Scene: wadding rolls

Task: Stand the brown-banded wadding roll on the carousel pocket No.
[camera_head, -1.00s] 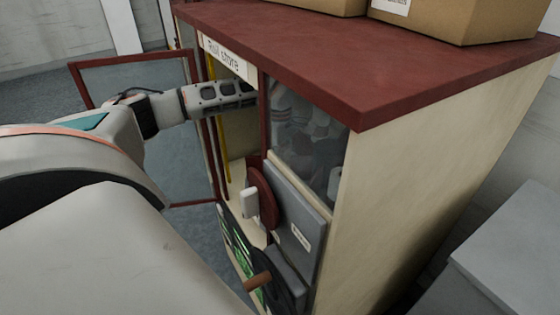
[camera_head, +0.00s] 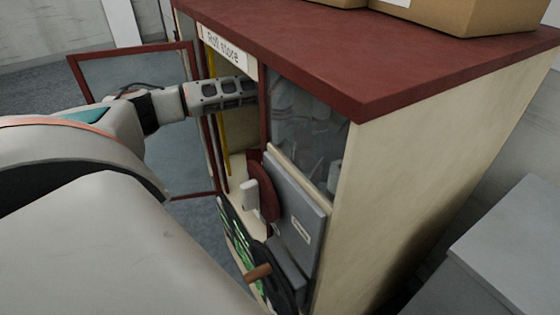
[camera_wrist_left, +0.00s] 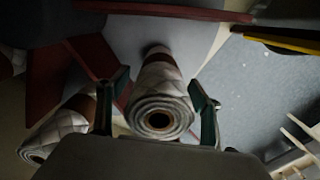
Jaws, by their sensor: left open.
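In the left wrist view, a pale quilted wadding roll (camera_wrist_left: 160,92) with a brown core points its end at the camera. A brownish band shows near its far end, in shadow. My left gripper (camera_wrist_left: 158,88) is open, with one finger on either side of this roll; contact cannot be told. A second quilted roll (camera_wrist_left: 55,135) with a brown band lies to the left, outside the fingers. In the head view, my left arm reaches through the doorway of the roll store (camera_head: 222,47); its fingertips are hidden inside. Pocket numbers cannot be read. My right gripper is not in view.
The framed glass door (camera_head: 130,75) stands open at the left. Several pale rolls (camera_head: 318,108) show dimly behind the side window. A grey panel (camera_head: 295,200), dark red disc (camera_head: 262,185) and brown handle (camera_head: 258,272) sit below. Cardboard boxes (camera_head: 470,18) stand on top.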

